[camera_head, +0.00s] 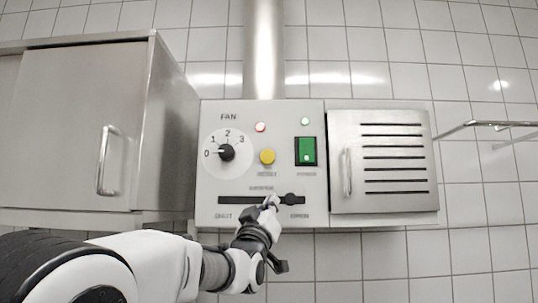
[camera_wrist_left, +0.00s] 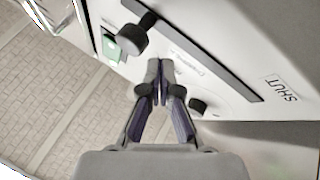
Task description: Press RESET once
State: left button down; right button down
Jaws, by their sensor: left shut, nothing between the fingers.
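A yellow round button (camera_head: 267,157) with a small, blurred label below it sits in the middle of the pale control panel (camera_head: 210,188). I cannot read RESET on it for certain. My left gripper (camera_head: 270,202) is shut and empty. Its fingertips are at the panel's lower part, below the yellow button and in front of the slider slot. In the left wrist view the shut fingertips (camera_wrist_left: 160,66) point at the panel beside the slot; I cannot tell whether they touch it. The yellow button does not show there. My right gripper is not in view.
The slider knob (camera_head: 290,199) is right of the fingertips, on its slot (camera_head: 233,200). A FAN dial (camera_head: 227,152), red lamp (camera_head: 260,127), green lamp (camera_head: 305,121) and green rocker switch (camera_head: 306,150) surround the button. A steel cabinet (camera_head: 75,125) stands left, a louvred door (camera_head: 385,195) right.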

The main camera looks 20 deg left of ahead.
pick_arm(q)
jog(key=t+p, duration=0.1)
jog(key=t, duration=0.1)
send_near(266, 155)
jog(key=s+d+r, duration=0.4)
jog(key=s+r, duration=0.1)
jog(key=r, duration=0.1)
jog(key=shift+h, duration=0.3)
jog(key=w+a+p, duration=0.1)
jog(key=w, duration=0.1)
jog(key=w+p, duration=0.2)
jog(key=w, duration=0.1)
jog(key=w+a+p, duration=0.1)
jog(key=w+p, duration=0.1)
jog(key=shift+w+a, duration=0.25)
jog(key=shift+a, duration=0.05)
jog(key=shift+w+a+m, duration=0.1)
jog(key=shift+w+m, duration=0.2)
jog(key=shift+w, duration=0.25)
jog(key=shift+w, duration=0.1)
jog(key=shift+w+a, duration=0.15)
jog(key=shift+w, duration=0.1)
